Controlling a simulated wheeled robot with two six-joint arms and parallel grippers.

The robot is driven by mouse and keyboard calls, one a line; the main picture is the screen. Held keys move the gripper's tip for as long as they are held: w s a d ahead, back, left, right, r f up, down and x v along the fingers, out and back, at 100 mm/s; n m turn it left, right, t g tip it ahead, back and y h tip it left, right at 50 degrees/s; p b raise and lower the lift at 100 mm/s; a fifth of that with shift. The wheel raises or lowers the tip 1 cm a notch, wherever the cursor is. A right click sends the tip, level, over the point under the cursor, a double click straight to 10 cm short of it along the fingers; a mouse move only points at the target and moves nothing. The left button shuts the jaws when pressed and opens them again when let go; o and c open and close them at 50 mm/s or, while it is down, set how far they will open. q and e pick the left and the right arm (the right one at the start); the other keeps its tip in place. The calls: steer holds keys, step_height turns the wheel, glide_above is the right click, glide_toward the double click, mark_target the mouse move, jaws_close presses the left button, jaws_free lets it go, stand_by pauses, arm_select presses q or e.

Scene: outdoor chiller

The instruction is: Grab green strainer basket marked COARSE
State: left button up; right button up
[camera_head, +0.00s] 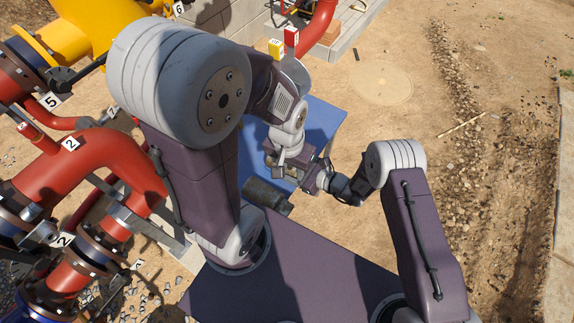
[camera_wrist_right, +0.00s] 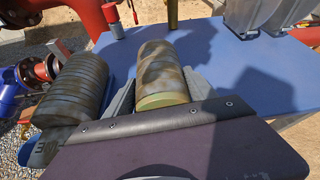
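A mottled brown-green cylinder (camera_wrist_right: 160,68) with a green band at its near end lies between the two grey fingers of my right gripper (camera_wrist_right: 160,88) in the right wrist view. The fingers flank it closely, but I cannot tell if both press on it. No COARSE lettering is readable. A second, ribbed dark cylinder (camera_wrist_right: 78,85) is to its left. In the head view a dark green cylinder (camera_head: 266,195) lies at the near edge of the blue table. My right gripper (camera_head: 312,180) also shows there, right beside my left gripper (camera_head: 283,165); the fingers of both are small and overlapped.
The blue table (camera_head: 322,118) has bare room on its right side. Red pipes (camera_head: 80,165) and flanges crowd the left. In the wrist view a red-topped post (camera_wrist_right: 112,20) and a brass post (camera_wrist_right: 172,12) stand at the back.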

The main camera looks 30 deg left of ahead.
steer(key=shift+c, duration=0.5)
steer(key=shift+r, duration=0.3)
steer(key=r, duration=0.4)
steer(key=shift+w+d+b, duration=0.2)
steer(key=shift+d+b, duration=0.1)
steer(key=shift+d, duration=0.05)
steer(key=w+d+r, duration=0.1)
steer(key=d+r, duration=0.5)
steer(key=d, duration=0.5)
steer(key=shift+w+r+b, duration=0.25)
steer(key=shift+w+b, duration=0.05)
steer(key=shift+b, duration=0.15)
